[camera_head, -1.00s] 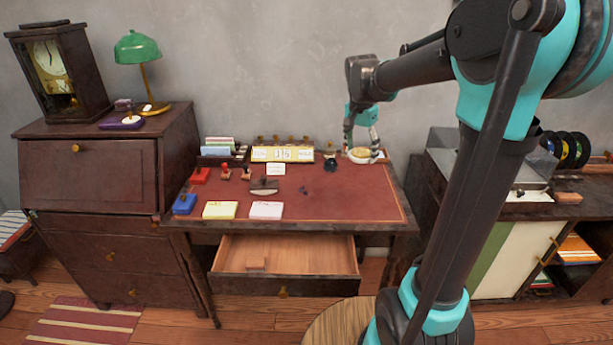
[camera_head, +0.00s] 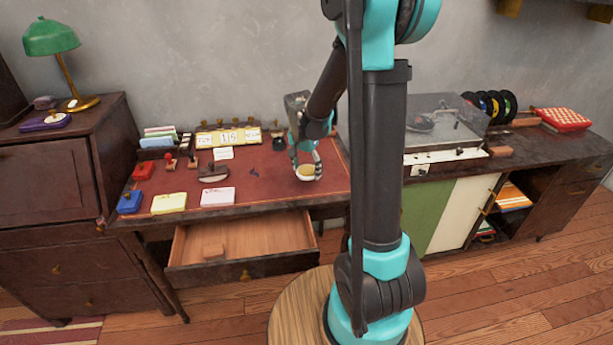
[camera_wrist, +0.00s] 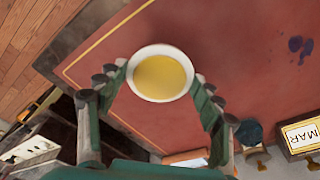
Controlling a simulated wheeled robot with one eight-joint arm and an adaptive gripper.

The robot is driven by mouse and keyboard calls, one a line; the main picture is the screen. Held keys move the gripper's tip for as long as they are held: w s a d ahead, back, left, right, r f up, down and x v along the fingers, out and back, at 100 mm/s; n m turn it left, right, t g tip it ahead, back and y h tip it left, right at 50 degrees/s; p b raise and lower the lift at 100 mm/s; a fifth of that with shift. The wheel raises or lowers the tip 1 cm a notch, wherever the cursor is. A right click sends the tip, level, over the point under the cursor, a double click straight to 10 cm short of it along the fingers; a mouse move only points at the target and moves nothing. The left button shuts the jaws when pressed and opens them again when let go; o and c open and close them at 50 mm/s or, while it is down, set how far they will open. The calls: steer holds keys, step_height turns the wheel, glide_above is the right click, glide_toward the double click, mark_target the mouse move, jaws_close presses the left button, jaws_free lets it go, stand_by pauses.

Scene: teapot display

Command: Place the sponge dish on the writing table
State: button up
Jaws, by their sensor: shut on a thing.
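The sponge dish, a small round white bowl (camera_head: 307,179) with a yellow sponge surface inside, is over the right part of the writing table (camera_head: 255,190) and its red top. It also shows in the wrist view (camera_wrist: 160,49), where it sits between my two fingertips. My gripper (camera_head: 306,166) points down and is shut on the dish by its opposite sides. I cannot tell whether the bottom of the dish touches the red top. My arm hides the table's right end in the head view.
Stamps, note pads (camera_head: 218,197), a calendar (camera_head: 228,137) and an ink bottle (camera_head: 278,141) stand on the table's left and back. The drawer (camera_head: 240,240) is pulled open below. A record player (camera_head: 440,125) stands right. The red top around the dish is mostly clear.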

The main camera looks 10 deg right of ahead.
mark_target(306, 170)
steer(key=shift+f, duration=1.65)
steer(key=o, duration=1.3)
steer(key=shift+f, duration=0.1)
steer(key=r, duration=0.4)
steer(key=s+r, duration=0.1)
steer(key=r, duration=0.3)
steer(key=a+r, duration=0.1)
steer(key=r, duration=0.3)
steer(key=shift+s+a, duration=0.1)
steer(key=shift+s, duration=0.1)
steer(key=s+d+f+n+t, duration=0.1)
steer(key=s+f+n, duration=0.1)
steer(key=s, duration=0.4)
steer(key=s+d+f+n+t, duration=0.1)
steer(key=s+d+f+n, duration=0.1)
steer(key=s, duration=0.5)
steer(key=s+d+f+n+t+y, duration=0.1)
steer(key=s+d+f+n, duration=0.1)
steer(key=s+f+n, duration=0.2)
steer(key=shift+s+d+f+n, duration=0.15)
steer(key=shift+s+n, duration=0.1)
steer(key=shift+s, duration=0.65)
steer(key=shift+s+d+f+n, duration=0.1)
steer(key=shift+s+n, duration=0.15)
steer(key=shift+s, duration=0.6)
